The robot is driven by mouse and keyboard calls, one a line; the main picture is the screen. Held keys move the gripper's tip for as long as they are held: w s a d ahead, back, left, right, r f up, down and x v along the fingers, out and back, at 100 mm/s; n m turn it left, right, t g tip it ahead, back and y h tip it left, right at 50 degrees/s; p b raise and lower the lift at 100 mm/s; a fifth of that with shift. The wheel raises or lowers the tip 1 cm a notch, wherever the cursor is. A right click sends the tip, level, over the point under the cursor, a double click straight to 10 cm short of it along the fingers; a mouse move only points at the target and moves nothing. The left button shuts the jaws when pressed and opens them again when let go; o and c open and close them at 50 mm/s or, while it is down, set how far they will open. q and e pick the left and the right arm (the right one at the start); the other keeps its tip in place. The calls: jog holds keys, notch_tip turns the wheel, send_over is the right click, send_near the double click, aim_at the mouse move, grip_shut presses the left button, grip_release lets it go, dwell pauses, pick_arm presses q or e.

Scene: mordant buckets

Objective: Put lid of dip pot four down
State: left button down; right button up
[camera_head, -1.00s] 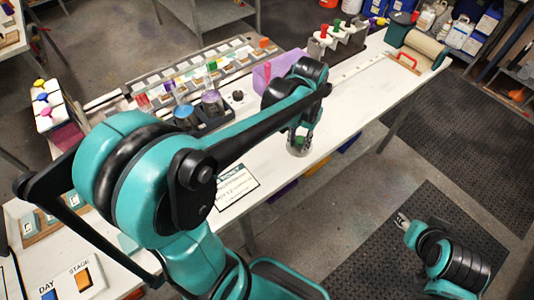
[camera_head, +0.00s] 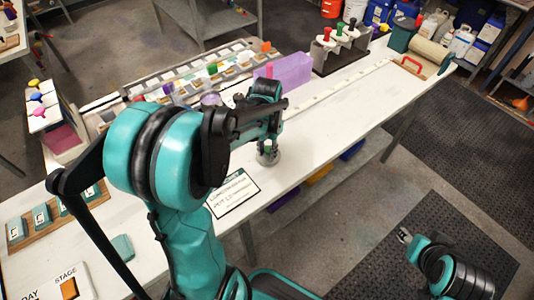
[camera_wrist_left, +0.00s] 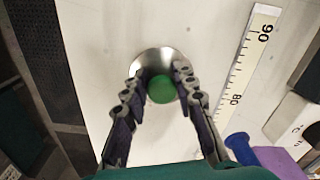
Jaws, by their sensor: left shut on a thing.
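My left gripper (camera_head: 268,146) is shut on a round silvery lid (camera_head: 268,158) with a green knob. In the left wrist view the fingers stand on both sides of the green knob (camera_wrist_left: 161,89), with the shiny lid disc (camera_wrist_left: 152,58) around and beyond it. The lid is over the white table's front part; I cannot tell whether it touches the top. A purple-topped pot (camera_head: 211,99) shows partly behind my left arm. The other dip pots are mostly hidden, and I cannot pick out pot four. My right gripper (camera_head: 404,236) is low at right, away from the table.
A printed card (camera_head: 233,193) lies near the table's front edge.

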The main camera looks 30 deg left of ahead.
aim_at(267, 151)
pick_arm(q)
jog(key=shift+f, duration=0.1)
jog(key=shift+f, duration=0.1)
jog(key=c, duration=1.2)
grip_release()
jog(key=shift+r, duration=0.2)
notch_tip(267, 151, up, 11)
jog(key=p, duration=0.4)
jog(key=s+d+r+t, duration=0.1)
jog(key=s+d+t, duration=0.6)
jog(key=s+d, duration=0.3)
jog(key=shift+d+r+n, duration=0.2)
jog(key=shift+d+n, duration=0.15)
jog(key=shift+n, duration=0.05)
